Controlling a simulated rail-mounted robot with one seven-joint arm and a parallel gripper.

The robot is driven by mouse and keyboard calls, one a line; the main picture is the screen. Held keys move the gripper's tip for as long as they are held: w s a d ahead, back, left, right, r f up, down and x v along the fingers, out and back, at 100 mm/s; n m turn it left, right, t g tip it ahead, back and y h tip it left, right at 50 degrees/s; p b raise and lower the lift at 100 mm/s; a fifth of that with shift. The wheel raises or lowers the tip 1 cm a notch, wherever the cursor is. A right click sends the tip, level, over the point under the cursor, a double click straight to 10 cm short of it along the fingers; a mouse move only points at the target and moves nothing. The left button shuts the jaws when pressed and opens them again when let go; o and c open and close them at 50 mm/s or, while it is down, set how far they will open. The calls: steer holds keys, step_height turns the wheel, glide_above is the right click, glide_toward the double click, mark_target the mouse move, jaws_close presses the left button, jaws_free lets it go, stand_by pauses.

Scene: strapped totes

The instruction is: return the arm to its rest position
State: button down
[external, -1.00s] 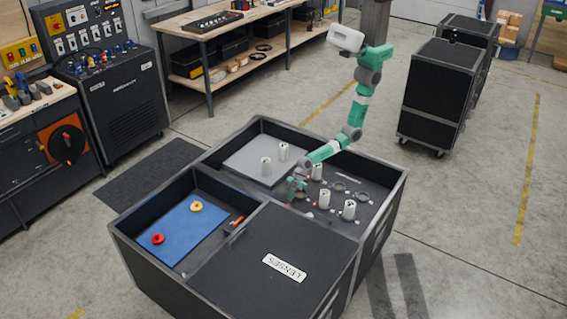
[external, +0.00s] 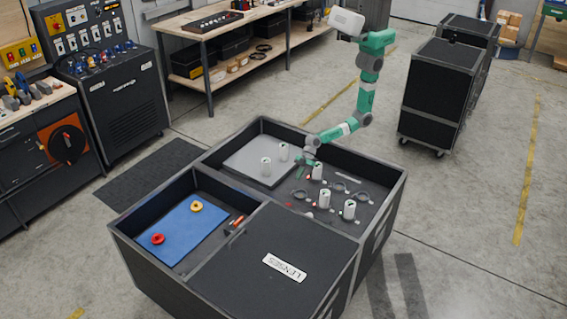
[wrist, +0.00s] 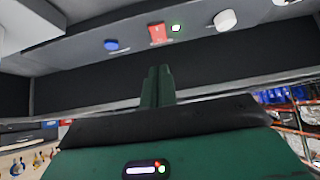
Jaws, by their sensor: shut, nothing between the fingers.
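My green and white arm (external: 366,85) reaches down from the back of the external view over the black tote (external: 262,125). My gripper (external: 306,162) hangs over the rear compartment, between the light grey pad and the dark insert. In the wrist view its two green fingers (wrist: 157,86) are together with nothing between them. White cylinders stand near it: one just right of it (external: 317,172) and two on the grey pad (external: 243,163).
The front left compartment has a blue mat (external: 188,232) with a red ring (external: 158,239) and a yellow ring (external: 196,206). A closed lid marked LENSES (external: 245,285) covers the front right. Black wheeled cases (external: 440,95) stand at right. Open floor lies around the tote.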

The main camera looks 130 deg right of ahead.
stand_by(0.4)
steer(key=w+r+t, duration=0.2)
steer(key=w+r, duration=0.3)
steer(key=r, duration=0.4)
steer(key=w+r+t, duration=0.2)
steer(key=w+r, duration=0.3)
steer(key=r, duration=0.4)
step_height(320, 180, up, 22)
steer(key=w+a+t+h, duration=0.1)
steer(key=w+a+t, duration=0.15)
steer(key=t, duration=0.25)
steer(key=s+a+r+m+t, duration=0.1)
steer(key=s+r+t, duration=0.3)
steer(key=r, duration=0.7)
steer(key=s+a+r+m+t, duration=0.1)
steer(key=s+r, duration=0.5)
steer(key=r, duration=0.5)
steer(key=s+a+r+m+t, duration=0.1)
steer(key=s+r+t, duration=0.35)
steer(key=r, duration=0.75)
step_height(320, 180, up, 35)
steer(key=g+p, duration=0.1)
steer(key=p, duration=3.5)
steer(key=shift+w+a+f+g, duration=0.15)
steer(key=shift+a+g, duration=0.05)
steer(key=shift+g, duration=0.15)
